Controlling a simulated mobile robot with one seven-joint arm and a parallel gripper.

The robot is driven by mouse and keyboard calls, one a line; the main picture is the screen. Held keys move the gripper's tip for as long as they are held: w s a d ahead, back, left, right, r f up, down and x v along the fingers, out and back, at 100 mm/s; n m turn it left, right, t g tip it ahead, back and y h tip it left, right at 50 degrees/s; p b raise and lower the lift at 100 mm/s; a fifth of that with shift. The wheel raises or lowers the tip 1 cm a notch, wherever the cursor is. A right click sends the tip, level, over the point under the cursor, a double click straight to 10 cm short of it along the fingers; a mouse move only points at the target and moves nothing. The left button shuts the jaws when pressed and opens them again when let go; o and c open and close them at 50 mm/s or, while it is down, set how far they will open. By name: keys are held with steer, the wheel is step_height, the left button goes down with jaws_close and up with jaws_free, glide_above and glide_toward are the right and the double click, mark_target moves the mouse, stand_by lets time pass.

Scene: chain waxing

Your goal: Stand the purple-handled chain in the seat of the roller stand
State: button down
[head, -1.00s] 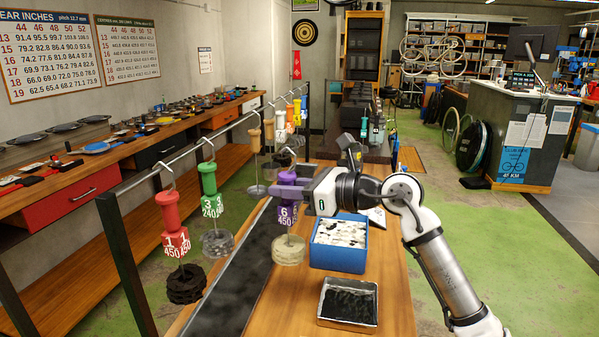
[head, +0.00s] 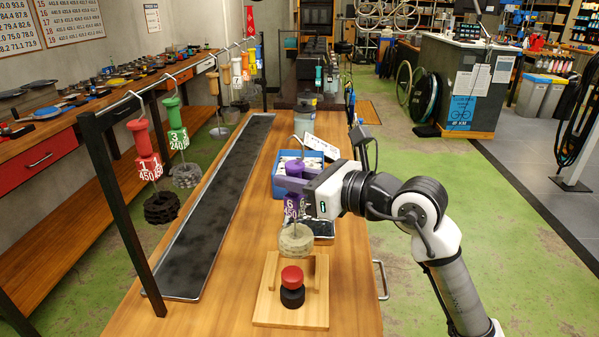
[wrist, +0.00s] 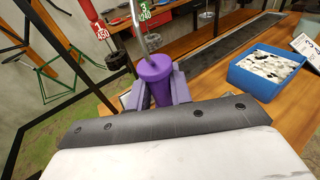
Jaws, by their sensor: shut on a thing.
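My gripper (head: 291,184) is shut on the purple handle (head: 294,168) of the purple-handled chain. Its tag reads 6 and 450, and the pale coiled chain (head: 296,240) hangs below on a rod. In the wrist view the purple handle (wrist: 155,80) stands upright between the jaws. The coil appears just above and behind the rollers, over the stand's rear part. The coil hides some of the frame, and I cannot tell the gap.
A blue tub of pale pieces (head: 281,190) and a dark-filled tray (head: 322,228) are just behind the chain. A rail at left holds the red (head: 143,148), green (head: 177,125) and other chains.

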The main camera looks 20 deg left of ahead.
mark_target(296, 215)
steer(key=shift+f+b, duration=1.15)
steer(key=shift+f, duration=1.3)
steer(key=shift+b, duration=0.45)
steer(key=shift+f, duration=0.1)
steer(key=shift+f+b, duration=1.35)
steer(key=shift+b, duration=0.2)
steer(key=c, duration=1.2)
jaws_free()
steer(key=shift+d, duration=0.1)
